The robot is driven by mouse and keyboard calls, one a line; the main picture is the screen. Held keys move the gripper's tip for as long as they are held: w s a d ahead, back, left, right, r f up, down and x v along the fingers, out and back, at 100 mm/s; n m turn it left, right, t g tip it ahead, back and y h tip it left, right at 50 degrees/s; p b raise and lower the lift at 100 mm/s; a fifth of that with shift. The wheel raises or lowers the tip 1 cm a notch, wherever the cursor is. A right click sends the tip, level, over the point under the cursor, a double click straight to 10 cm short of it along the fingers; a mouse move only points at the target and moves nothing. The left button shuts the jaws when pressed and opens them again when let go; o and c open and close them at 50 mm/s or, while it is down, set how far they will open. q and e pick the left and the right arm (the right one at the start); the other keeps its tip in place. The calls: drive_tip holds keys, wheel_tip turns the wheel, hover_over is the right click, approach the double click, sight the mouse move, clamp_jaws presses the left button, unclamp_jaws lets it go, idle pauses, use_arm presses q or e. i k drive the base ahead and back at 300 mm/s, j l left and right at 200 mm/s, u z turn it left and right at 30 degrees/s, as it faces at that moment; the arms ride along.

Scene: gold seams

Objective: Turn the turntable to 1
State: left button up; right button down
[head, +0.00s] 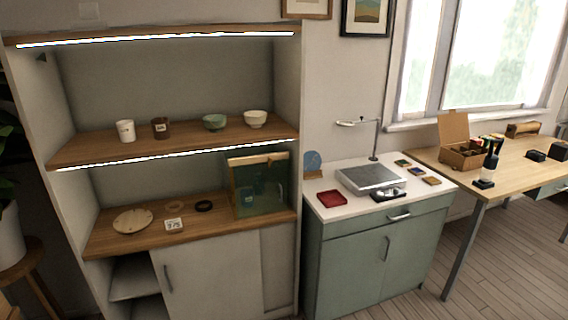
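A round, pale wooden disc (132,220), which looks like the turntable, lies on the left of the lower shelf board (190,229). Small marks show on its top, but they are too small to read. A small white block or card (174,224) with dark characters stands just right of the disc; I cannot read it surely. Neither of my grippers is in view.
A dark ring (204,206) and a greenish glass box (258,186) sit further right on this board. Cups and bowls (215,122) stand on the board above. A green cabinet (370,262) and a wooden desk (533,162) stand to the right.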

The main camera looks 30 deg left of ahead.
sight(133, 220)
drive_tip(key=u, duration=2)
